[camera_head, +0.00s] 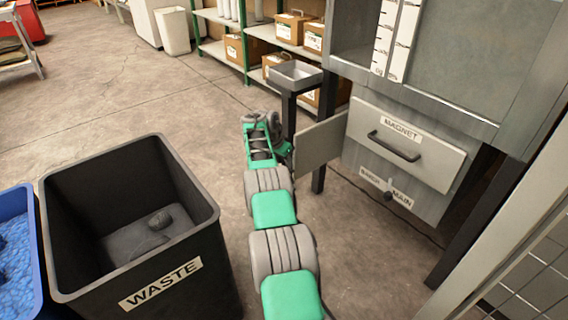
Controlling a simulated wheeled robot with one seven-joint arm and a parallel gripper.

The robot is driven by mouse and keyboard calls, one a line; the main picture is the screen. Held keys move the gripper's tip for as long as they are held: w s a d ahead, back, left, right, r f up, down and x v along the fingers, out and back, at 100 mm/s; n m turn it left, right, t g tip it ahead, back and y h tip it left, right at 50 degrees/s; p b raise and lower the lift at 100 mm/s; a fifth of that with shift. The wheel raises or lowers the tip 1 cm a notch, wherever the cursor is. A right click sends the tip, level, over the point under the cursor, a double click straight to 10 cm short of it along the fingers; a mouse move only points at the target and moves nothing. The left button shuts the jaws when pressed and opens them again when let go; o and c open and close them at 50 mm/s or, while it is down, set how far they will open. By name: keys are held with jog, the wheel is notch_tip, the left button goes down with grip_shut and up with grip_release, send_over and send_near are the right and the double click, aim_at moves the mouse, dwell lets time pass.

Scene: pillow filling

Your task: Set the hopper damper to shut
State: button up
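The grey hopper (490,75) stands at the right, with a white scale strip on its front. Below its body is a panel with a drawer front marked MAGNET (405,145) and a dark handle. The fingers are too small to read.
A black WASTE bin (130,245) stands at left, with dark lumps inside, beside a blue bin (18,250). A small grey tray (296,74) sits on a dark stand behind the plate. Shelves with cardboard boxes (290,28) stand behind.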

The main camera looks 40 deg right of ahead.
jog(key=shift+c, duration=0.2)
grip_shut()
dwell(1.2)
